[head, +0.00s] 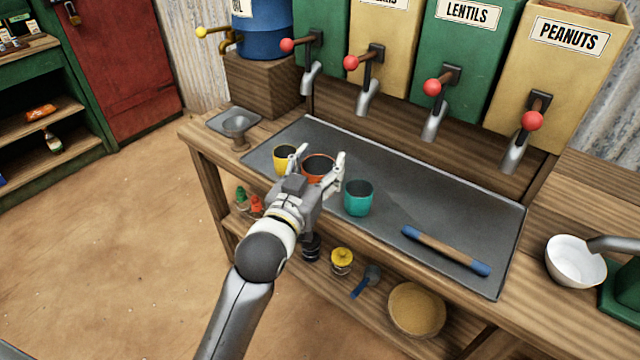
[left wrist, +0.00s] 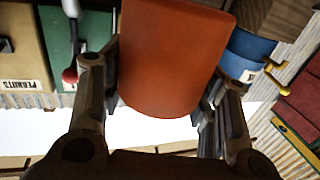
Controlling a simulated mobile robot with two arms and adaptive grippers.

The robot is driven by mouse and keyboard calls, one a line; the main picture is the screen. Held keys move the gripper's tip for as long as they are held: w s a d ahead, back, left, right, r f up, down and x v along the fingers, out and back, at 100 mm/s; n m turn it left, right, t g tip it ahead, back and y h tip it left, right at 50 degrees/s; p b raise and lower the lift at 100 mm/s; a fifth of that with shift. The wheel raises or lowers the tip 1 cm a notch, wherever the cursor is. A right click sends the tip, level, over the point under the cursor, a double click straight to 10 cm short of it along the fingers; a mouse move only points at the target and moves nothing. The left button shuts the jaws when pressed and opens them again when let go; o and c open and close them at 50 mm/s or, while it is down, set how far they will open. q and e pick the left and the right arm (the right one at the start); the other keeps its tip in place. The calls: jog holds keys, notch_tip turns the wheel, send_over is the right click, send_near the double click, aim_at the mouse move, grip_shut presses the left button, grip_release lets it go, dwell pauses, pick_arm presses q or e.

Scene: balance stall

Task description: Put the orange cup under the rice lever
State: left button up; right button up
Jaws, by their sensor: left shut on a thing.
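The orange cup (head: 318,170) is between the fingers of my left gripper (head: 316,162), over the left part of the grey metal tray (head: 420,210). My left gripper is shut on it; the left wrist view shows the cup (left wrist: 172,60) large between both fingers. I cannot tell if the cup touches the tray. Dispensers with red-knobbed levers stand behind the tray. The leftmost green dispenser (head: 322,20) has no label in view, and its lever knob (head: 287,45) is above and behind the cup. No rice label is readable. My right gripper is not in view.
A yellow cup (head: 284,154) stands close left of the gripper, a teal cup (head: 358,198) close right. A blue-ended rolling pin (head: 445,250) lies on the tray's right. The tray behind the cups looks clear below the spouts. A white bowl (head: 575,262) is far right.

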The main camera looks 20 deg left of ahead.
pick_arm(q)
jog(key=w+a+f, duration=0.1)
jog(key=w+f, duration=0.2)
jog(key=w, duration=0.1)
jog(key=w+a+f, duration=0.1)
jog(key=w+f, duration=0.3)
jog(key=w, duration=0.1)
jog(key=w+a+f, duration=0.2)
jog(key=w+f, duration=0.2)
jog(key=shift+w+f, duration=0.15)
jog(key=shift+d+f, duration=0.1)
jog(key=shift+f, duration=0.5)
jog(key=shift+f, duration=0.1)
jog(key=shift+f, duration=0.15)
jog(key=o, duration=1.1)
